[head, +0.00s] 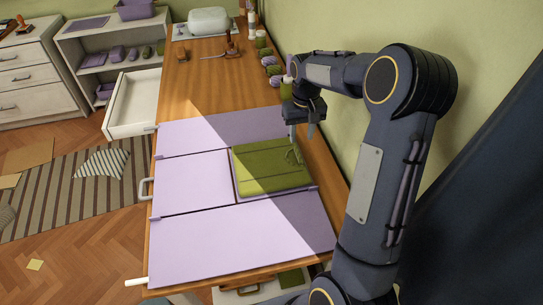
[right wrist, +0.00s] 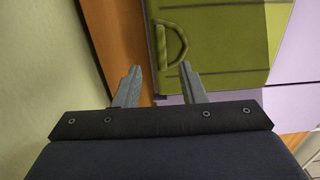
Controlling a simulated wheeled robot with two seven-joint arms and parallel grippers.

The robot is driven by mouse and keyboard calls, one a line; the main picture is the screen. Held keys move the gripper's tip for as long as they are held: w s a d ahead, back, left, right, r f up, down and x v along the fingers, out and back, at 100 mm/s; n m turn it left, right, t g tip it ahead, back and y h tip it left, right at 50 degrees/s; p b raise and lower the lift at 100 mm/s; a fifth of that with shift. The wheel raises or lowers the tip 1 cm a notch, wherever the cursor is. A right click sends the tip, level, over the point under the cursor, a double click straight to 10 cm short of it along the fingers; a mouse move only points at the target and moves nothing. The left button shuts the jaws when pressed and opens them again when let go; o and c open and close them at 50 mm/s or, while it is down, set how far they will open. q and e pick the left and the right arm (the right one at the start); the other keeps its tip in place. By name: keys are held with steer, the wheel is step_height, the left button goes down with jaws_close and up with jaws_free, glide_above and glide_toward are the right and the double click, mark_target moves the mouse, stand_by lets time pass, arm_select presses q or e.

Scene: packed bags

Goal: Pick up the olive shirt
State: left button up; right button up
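The olive shirt (head: 262,178) appears as a flat, squarish olive piece with straight seams. It lies on the lilac panelled board (head: 190,185) on the wooden table, at the right of the middle panel. A raised olive loop stands near its right edge and shows in the right wrist view (right wrist: 181,50). My right gripper (head: 292,138) is above the shirt's far right side. In the right wrist view its two fingers (right wrist: 160,74) are apart with nothing between them, just short of the loop. My left gripper is not in view.
The green wall (head: 330,95) runs close along the table's right side. Several small jars and rolls (head: 271,70) line that edge. A white rounded case (head: 208,21) stands at the far end. An open white drawer (head: 133,105) is left of the table. The table (head: 215,85) beyond the board is mostly clear.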

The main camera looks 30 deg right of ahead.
mark_target(299, 153)
step_height(299, 153, down, 7)
steer(key=shift+w+a+f+p, duration=0.1)
steer(key=shift+f+p, duration=0.05)
steer(key=shift+p, duration=0.25)
jaws_close()
